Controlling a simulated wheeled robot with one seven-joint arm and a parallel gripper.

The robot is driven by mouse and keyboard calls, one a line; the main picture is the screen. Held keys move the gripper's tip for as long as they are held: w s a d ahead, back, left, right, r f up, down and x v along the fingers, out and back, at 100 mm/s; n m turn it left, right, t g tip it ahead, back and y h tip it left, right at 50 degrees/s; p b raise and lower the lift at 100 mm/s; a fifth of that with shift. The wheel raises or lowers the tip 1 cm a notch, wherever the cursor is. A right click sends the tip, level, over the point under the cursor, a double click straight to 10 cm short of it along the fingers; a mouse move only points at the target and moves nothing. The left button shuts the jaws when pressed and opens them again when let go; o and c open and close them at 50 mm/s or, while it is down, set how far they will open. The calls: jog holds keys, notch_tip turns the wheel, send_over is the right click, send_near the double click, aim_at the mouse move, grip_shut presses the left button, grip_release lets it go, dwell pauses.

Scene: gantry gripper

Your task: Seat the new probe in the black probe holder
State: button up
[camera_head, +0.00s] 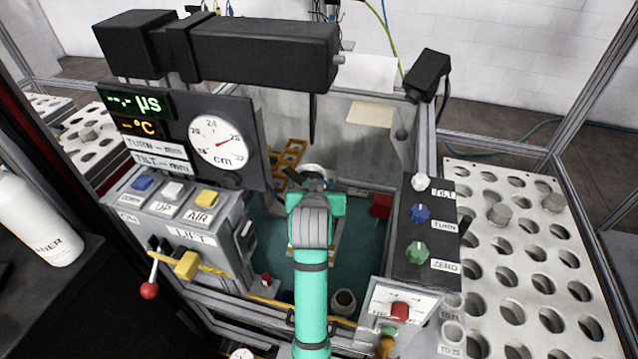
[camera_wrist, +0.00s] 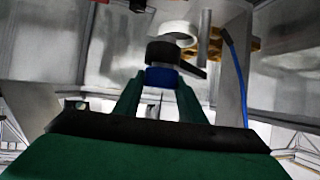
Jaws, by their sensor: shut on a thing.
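In the wrist view, the two green fingers of my gripper (camera_wrist: 161,88) are shut on a blue-bodied piece, which I take to be the new probe (camera_wrist: 162,77). A black clamp-like part, apparently the black probe holder (camera_wrist: 188,68), is right above the blue body and reaches to the right. I cannot tell whether the probe is inside it or only under it. A white ring (camera_wrist: 174,34) is above and behind. In the head view, my teal arm reaches into the enclosure and covers the fingertips and the probe.
A black beam (camera_head: 265,52) crosses above the enclosure. A control box (camera_head: 180,225) with a gauge (camera_head: 218,144) stands left, and a black knob panel (camera_head: 424,235) right. A rack with round holes (camera_head: 525,262) lies farther right. A blue cable (camera_wrist: 237,75) hangs right of the fingers.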

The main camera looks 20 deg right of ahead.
jog(key=shift+f, duration=0.25)
jog(key=o, duration=1.2)
jog(key=shift+s, duration=0.1)
jog(key=v, duration=1)
jog(key=shift+s+a+r, duration=0.1)
jog(key=shift+s+a, duration=0.05)
jog(key=shift+s, duration=0.15)
